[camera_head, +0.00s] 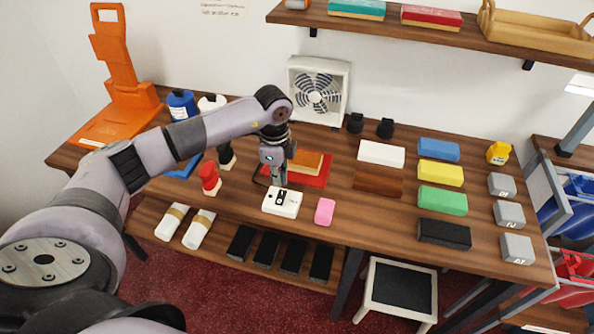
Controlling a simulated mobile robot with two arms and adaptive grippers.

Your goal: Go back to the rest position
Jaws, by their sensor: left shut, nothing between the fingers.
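My left arm reaches in from the left over the wooden counter (330,188). My left gripper (279,181) points down, shut and empty. It appears just behind a white block with dark marks on top (281,201). A red mat with an orange block (305,160) lies just behind and to the right of the gripper, partly hidden by it. A pink block (325,211) is to the right of the white one. My right gripper is not in view.
White, blue, yellow, green and black blocks stand on the right, beside grey numbered weights (509,214). A fan (318,92) stands at the back. A red-topped stamp (209,178) and bottles are near my arm. A shelf (390,32) hangs above; a stool (398,289) stands in front.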

